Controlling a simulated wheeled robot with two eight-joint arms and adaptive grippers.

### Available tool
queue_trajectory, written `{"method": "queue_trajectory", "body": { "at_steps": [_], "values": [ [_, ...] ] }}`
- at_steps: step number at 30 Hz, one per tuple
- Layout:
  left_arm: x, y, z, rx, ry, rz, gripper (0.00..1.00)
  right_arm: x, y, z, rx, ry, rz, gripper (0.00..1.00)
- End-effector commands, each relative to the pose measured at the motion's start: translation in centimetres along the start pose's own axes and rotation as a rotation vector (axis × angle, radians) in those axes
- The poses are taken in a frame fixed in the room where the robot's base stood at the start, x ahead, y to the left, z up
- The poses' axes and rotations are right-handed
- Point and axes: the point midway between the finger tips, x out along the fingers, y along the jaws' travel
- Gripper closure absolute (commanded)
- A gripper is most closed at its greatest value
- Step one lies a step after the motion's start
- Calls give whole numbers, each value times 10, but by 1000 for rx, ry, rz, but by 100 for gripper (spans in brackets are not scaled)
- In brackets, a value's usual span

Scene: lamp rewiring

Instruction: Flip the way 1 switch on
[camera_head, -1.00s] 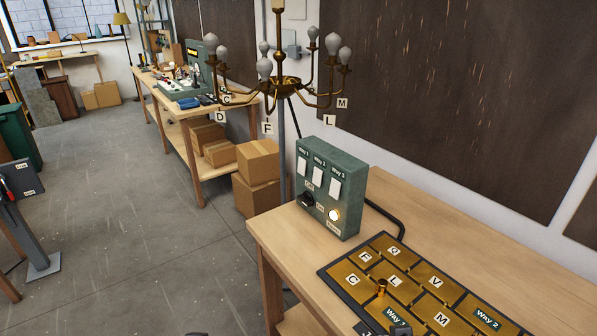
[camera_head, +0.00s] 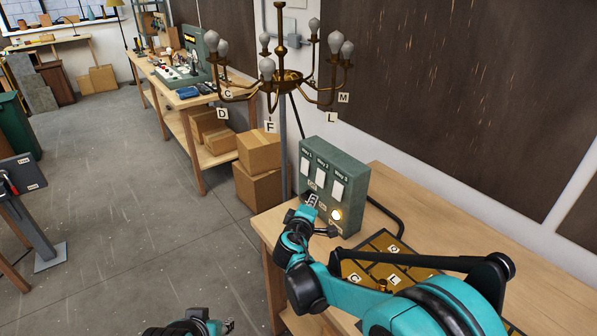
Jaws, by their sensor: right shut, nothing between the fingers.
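The green switch box (camera_head: 352,180) stands on the near table with three white switches labelled Way 1, Way 2 and Way 3. The Way 1 switch (camera_head: 305,167) is the leftmost and is in plain view; I cannot tell its position. My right gripper (camera_head: 312,201) is shut and empty at the box's lower front, below the switches, and covers part of the dark knob there. I cannot tell whether it touches the box. A round light (camera_head: 336,214) glows at the box's lower right. My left gripper (camera_head: 228,326) shows only partly at the bottom edge, away from the box.
A lettered board (camera_head: 384,244) lies on the table (camera_head: 420,205), partly hidden by my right arm. Cardboard boxes (camera_head: 258,170) stand left of the table. Grey floor is open further left.

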Motion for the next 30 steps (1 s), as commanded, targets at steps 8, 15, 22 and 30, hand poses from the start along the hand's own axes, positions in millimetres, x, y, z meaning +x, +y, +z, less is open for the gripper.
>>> {"method": "queue_trajectory", "body": {
  "at_steps": [8,15,22,30],
  "values": [
    [-12,0,-9,0,0,0,64,12,-24,-69,-172,107,116,100],
    [-13,0,-9,0,0,0,64,13,-30,-80,-203,125,138,100],
    [-12,0,-9,0,0,0,64,14,-30,-79,-202,124,137,100],
    [-7,0,-5,0,0,0,64,42,-28,-82,-201,121,137,100]
  ]
}}
